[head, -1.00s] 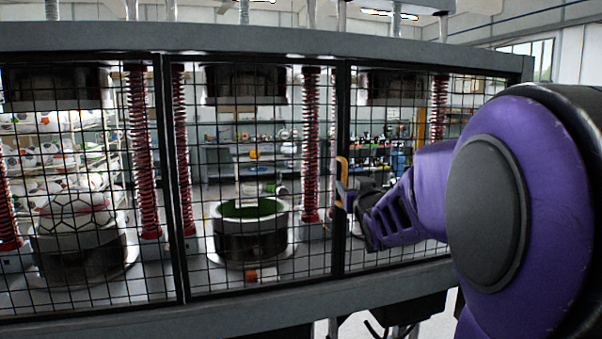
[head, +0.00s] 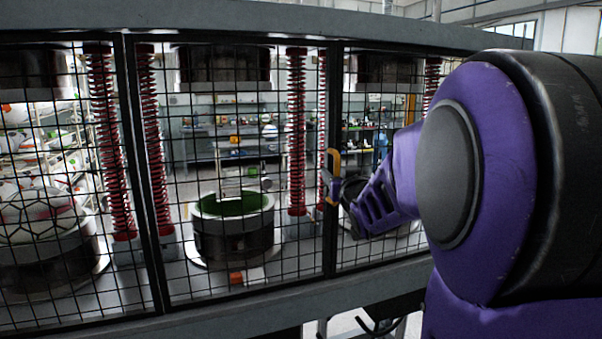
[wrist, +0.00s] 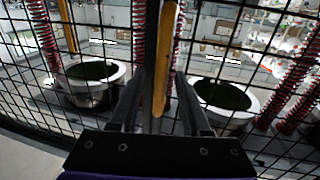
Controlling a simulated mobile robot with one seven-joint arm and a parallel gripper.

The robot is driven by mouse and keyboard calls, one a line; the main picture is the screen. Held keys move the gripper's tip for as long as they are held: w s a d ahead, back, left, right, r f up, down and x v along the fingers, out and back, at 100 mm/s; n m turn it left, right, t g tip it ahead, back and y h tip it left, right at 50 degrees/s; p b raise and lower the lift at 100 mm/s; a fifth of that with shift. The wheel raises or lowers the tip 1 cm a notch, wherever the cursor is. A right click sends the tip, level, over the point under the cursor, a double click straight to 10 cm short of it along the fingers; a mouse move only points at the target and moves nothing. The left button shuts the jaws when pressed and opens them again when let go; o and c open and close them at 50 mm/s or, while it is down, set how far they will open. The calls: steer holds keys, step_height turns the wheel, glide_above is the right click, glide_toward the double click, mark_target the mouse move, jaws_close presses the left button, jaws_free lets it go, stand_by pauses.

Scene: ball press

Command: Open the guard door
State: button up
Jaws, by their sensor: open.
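The guard door (head: 329,105) is a black-framed wire mesh panel across the front of the press. It looks shut, in line with the panels beside it. Its upright yellow handle (head: 333,165) is on the frame post right of the middle bay. My gripper (head: 341,190) is at the handle's lower part, coming from the right. In the wrist view, the open fingers of my gripper (wrist: 156,85) stand on either side of the yellow handle (wrist: 163,60), with gaps showing. I cannot tell whether either finger touches it.
Behind the mesh stand round moulds, one with a green inside (head: 232,205), and red springs (head: 296,130). A ball (head: 38,212) sits in the left bay. A second yellow handle (wrist: 67,25) shows at the left of the wrist view. The grey front beam (head: 230,318) runs below the mesh.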

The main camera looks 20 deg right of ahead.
jaws_close()
stand_by(1.3)
